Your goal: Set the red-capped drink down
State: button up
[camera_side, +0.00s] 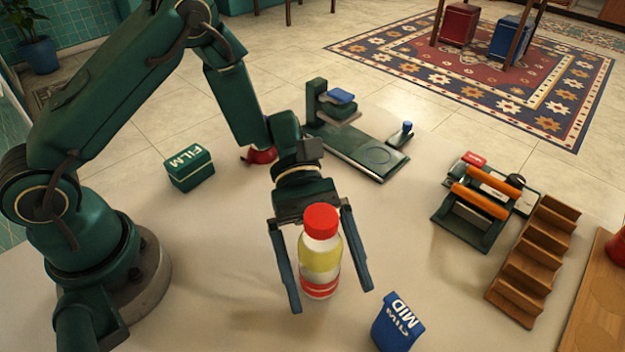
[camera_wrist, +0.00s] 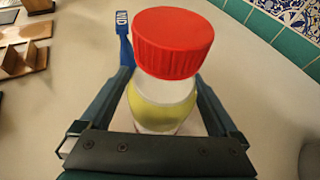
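The drink bottle (camera_side: 320,258) has a red cap, a yellow band and a red-and-white lower part. In the side view it is upright and looks to rest on the pale table, though its exact contact is hard to tell. My gripper (camera_side: 331,298) points down with one finger on each side of the bottle. Gaps show between the fingers and the bottle, so it is open around it. In the wrist view the red cap (camera_wrist: 173,42) is large and close, with the yellow band below it; the bottle's base is hidden.
A blue MID packet (camera_side: 398,322) stands right of the bottle, near the front. A stepped wooden rack (camera_side: 535,260) and an orange-roller device (camera_side: 482,205) are further right. A green FILM box (camera_side: 190,170) is at left. A green stand (camera_side: 360,150) lies behind.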

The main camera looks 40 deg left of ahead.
jog(key=shift+w+a+r, duration=0.15)
jog(key=shift+r, duration=0.05)
jog(key=v, duration=1.1)
jog(key=s+a+r+m+t+y, duration=0.7)
jog(key=s+a+m+t+y, duration=0.1)
jog(key=m+t+y, duration=0.3)
jog(key=shift+s+a+m+t+y, duration=0.3)
jog(key=shift+a+m+y, duration=0.25)
jog(key=shift+m, duration=0.25)
